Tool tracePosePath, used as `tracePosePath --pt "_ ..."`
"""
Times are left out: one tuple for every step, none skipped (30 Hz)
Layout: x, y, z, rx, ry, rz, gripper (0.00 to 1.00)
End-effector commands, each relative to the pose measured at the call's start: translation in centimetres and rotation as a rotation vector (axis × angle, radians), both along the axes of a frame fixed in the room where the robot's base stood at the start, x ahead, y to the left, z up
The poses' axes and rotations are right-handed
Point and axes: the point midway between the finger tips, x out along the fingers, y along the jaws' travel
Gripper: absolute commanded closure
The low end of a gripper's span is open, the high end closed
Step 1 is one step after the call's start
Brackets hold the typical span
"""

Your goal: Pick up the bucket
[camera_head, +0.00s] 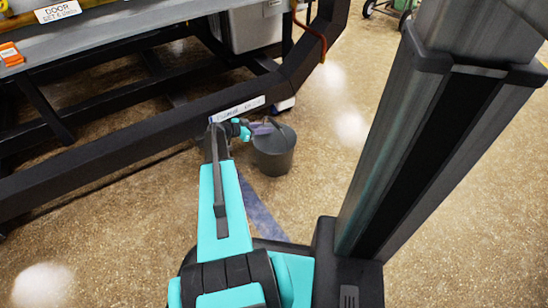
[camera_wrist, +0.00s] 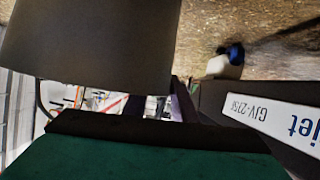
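The bucket (camera_head: 273,158) is dark grey and stands upright on the floor beside the black frame beam. My arm reaches out to it, and my gripper (camera_head: 262,129) is at the bucket's rim, on its upper left side. The wrist view shows the bucket's smooth dark wall (camera_wrist: 90,40) very close, filling the upper left. Dark and teal parts of my gripper fill the bottom of that view. The fingers are small and partly hidden, so I cannot tell whether they are open, or whether they touch the rim.
The black frame beam (camera_head: 130,137) with a white label (camera_head: 238,109) runs close to the left of my gripper; the label also shows large in the wrist view (camera_wrist: 285,122). A grey bin (camera_head: 250,27) stands behind the beam. Speckled floor is clear right of the bucket.

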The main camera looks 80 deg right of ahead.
Motion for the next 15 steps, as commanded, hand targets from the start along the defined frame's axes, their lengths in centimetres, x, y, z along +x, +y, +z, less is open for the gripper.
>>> tracePosePath --pt "-0.01 0.01 0.00 0.000 0.000 0.000 0.75" --pt "-0.01 0.01 0.00 0.000 0.000 0.000 0.75" --pt "-0.01 0.01 0.00 0.000 0.000 0.000 0.75" --pt "-0.01 0.01 0.00 0.000 0.000 0.000 0.75" --pt "-0.01 0.01 0.00 0.000 0.000 0.000 0.77" --pt "-0.01 0.01 0.00 0.000 0.000 0.000 0.84" --pt "-0.01 0.01 0.00 0.000 0.000 0.000 0.89" --pt "-0.02 0.01 0.00 0.000 0.000 0.000 0.94" --pt "-0.02 0.01 0.00 0.000 0.000 0.000 1.00" --pt "-0.02 0.01 0.00 0.000 0.000 0.000 1.00" --pt "-0.02 0.01 -0.01 0.000 0.000 -0.001 1.00" --pt "-0.02 0.01 -0.02 0.000 0.000 -0.001 1.00" --pt "-0.03 0.02 -0.02 0.000 0.000 -0.001 1.00" --pt "-0.03 0.02 -0.03 0.001 0.000 -0.001 1.00" --pt "-0.03 0.03 -0.04 0.000 -0.001 -0.001 1.00"
